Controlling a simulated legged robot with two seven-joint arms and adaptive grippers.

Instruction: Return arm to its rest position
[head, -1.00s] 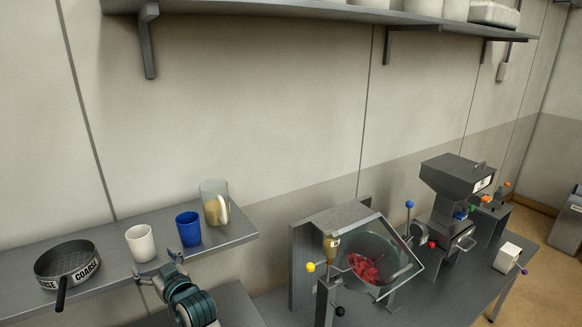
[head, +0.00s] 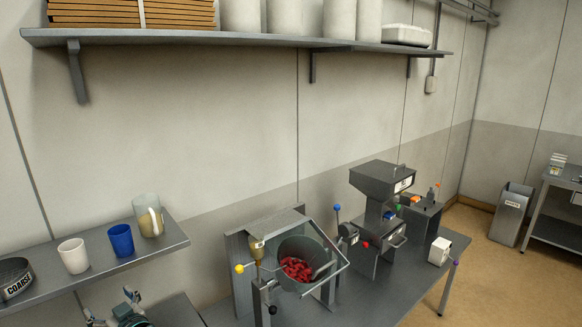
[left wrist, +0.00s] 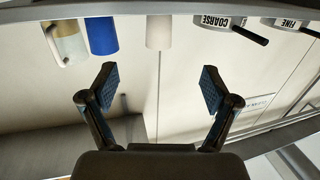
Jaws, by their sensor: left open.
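My left gripper (head: 112,307) shows at the lower left of the head view, just below the front edge of the small wall shelf (head: 170,245). In the left wrist view my left gripper (left wrist: 159,84) is open, with its two fingers wide apart and nothing between them. A white cup (head: 74,256), a blue cup (head: 121,240) and a clear jug with yellowish contents (head: 149,216) stand on the shelf, apart from the fingers. Most of my left arm is out of the frame. My right gripper is not in view.
A COARSE sieve (head: 14,279) is cut off at the left edge; a FINE sieve (left wrist: 291,23) shows in the wrist view. A hooded bowl with red pieces (head: 298,269) and a dark machine (head: 381,210) stand on the bench. A long shelf (head: 240,39) runs above.

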